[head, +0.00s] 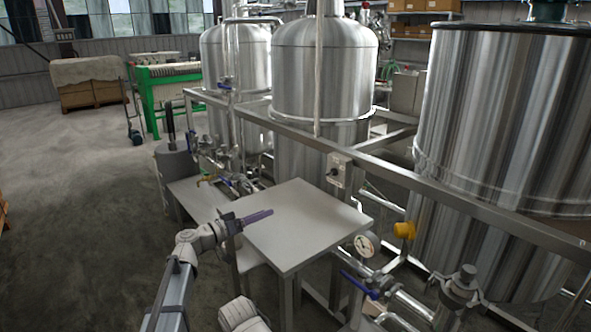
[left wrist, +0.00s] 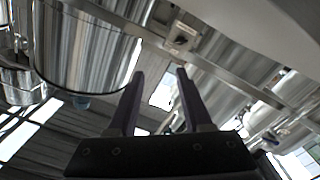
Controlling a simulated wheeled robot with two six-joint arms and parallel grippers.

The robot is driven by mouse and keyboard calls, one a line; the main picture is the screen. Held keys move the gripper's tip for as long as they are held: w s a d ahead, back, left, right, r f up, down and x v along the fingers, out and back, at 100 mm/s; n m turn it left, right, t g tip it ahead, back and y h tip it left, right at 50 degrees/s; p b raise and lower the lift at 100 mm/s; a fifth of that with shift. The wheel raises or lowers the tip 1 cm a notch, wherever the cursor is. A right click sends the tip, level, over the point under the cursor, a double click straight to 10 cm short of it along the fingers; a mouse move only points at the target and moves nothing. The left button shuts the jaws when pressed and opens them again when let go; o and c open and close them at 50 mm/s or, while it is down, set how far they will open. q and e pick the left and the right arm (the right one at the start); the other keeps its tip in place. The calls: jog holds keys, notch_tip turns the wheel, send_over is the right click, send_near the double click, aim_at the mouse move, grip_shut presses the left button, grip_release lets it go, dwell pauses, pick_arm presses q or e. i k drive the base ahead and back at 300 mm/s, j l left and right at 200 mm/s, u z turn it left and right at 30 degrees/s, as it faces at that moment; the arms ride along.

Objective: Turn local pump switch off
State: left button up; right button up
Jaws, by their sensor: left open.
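The pump switch (head: 339,169) is a small light-grey box with a dark knob, fixed to the steel frame rail beyond the steel table. It also appears near the top middle of the left wrist view (left wrist: 180,38), where the knob's setting is too small to read. My left gripper (head: 268,213) is over the left part of the steel table, to the left of the switch and nearer to me, apart from it. In the left wrist view its two dark fingers (left wrist: 160,78) stand apart with nothing between them. My right gripper does not show.
The small steel table (head: 305,222) has a bare top. A pressure gauge (head: 367,244), a yellow cap (head: 404,230) and a blue valve handle (head: 359,285) stand to its right. Large steel tanks (head: 325,85) rise behind the frame rail (head: 400,176). Open floor (head: 75,220) lies to the left.

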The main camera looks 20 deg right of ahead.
aim_at(334, 172)
jog(key=i+l, duration=0.45)
jog(key=l, duration=0.35)
jog(key=i+l, duration=0.1)
jog(key=l, duration=0.3)
